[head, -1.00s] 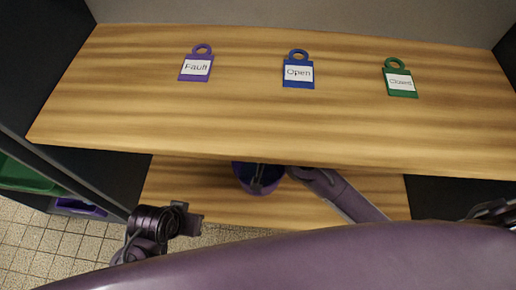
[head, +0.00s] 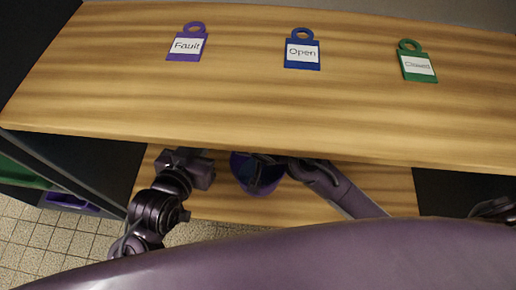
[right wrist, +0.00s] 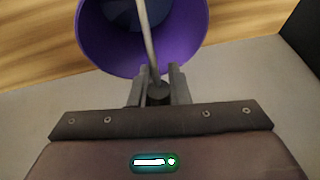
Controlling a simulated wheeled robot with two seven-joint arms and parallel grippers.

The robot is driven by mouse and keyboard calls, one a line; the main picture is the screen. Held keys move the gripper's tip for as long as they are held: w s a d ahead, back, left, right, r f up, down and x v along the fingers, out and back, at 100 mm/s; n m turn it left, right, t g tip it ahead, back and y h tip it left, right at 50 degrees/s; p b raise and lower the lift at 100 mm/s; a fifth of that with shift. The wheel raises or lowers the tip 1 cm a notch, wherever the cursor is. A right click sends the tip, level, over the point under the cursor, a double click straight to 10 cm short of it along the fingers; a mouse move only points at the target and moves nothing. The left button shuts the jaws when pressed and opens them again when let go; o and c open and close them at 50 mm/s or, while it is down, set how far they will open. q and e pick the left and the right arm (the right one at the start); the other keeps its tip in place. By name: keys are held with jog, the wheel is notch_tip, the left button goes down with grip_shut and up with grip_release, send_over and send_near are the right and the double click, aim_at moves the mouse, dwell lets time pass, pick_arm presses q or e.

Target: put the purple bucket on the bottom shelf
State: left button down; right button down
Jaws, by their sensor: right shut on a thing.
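The purple bucket (head: 257,186) is at the lower wooden shelf (head: 240,211), partly under the front edge of the upper shelf. In the right wrist view the bucket (right wrist: 187,48) shows its open mouth and a thin grey handle (right wrist: 147,40). My right gripper (right wrist: 155,88) is shut on that handle; in the head view the gripper (head: 270,160) is at the bucket's top, partly hidden by the upper shelf. Whether the bucket rests on the lower shelf I cannot tell. My left gripper (head: 204,168) is over the lower shelf, left of the bucket; its fingers are not clear.
The upper shelf (head: 250,105) overhangs the lower one. It carries a purple Fault tag (head: 187,45), a blue Open tag (head: 302,53) and a green Closed tag (head: 417,65). A dark rack with green and purple bins (head: 68,201) stands at the left over a tiled floor.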

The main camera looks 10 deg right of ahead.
dwell(0.4)
jog(key=c, duration=1.4)
grip_release()
jog(key=shift+f, duration=0.1)
jog(key=shift+o, duration=0.2)
